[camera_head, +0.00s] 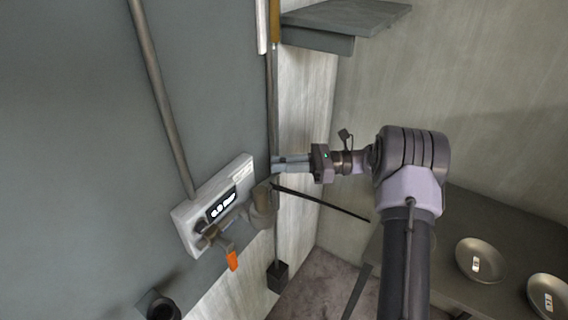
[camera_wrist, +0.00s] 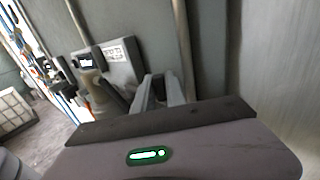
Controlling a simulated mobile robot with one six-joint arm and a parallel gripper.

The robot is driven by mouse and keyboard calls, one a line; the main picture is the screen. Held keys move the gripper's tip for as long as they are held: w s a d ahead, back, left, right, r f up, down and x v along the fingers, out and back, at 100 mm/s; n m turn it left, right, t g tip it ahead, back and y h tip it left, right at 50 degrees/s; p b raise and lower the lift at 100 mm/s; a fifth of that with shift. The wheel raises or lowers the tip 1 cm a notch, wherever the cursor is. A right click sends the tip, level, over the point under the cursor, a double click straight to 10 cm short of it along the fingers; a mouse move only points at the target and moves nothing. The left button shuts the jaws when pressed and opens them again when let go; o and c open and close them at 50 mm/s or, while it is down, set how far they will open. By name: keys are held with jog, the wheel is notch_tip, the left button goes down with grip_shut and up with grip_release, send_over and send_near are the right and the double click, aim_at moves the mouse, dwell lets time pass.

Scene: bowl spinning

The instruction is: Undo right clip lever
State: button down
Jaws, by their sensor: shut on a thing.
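My gripper (camera_head: 277,166) reaches in from the right and its fingers are closed at the right side of the grey coupling (camera_head: 263,203). It is shut on the right clip lever, which is mostly hidden between the fingers. In the wrist view my gripper (camera_wrist: 163,85) points at the space just right of the wall-mounted box. The coupling sits at the lower right of the pale box (camera_head: 185,222) with a dark display. An orange-handled lever (camera_head: 232,260) hangs below the box.
A vertical pipe (camera_head: 160,90) runs down to the box. A dark thin rod (camera_head: 320,203) slants below my gripper. A grey shelf (camera_head: 340,18) is above. Metal bowls (camera_head: 480,258) stand on a dark table (camera_head: 500,215) at right.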

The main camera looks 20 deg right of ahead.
jog(key=shift+r, duration=0.1)
jog(key=c, duration=1.4)
grip_release()
jog(key=shift+w+a, duration=0.1)
jog(key=shift+o, duration=0.2)
jog(key=p+v, duration=0.2)
jog(key=v, duration=1.5)
jog(key=shift+d+p, duration=0.3)
jog(key=shift+p, duration=0.05)
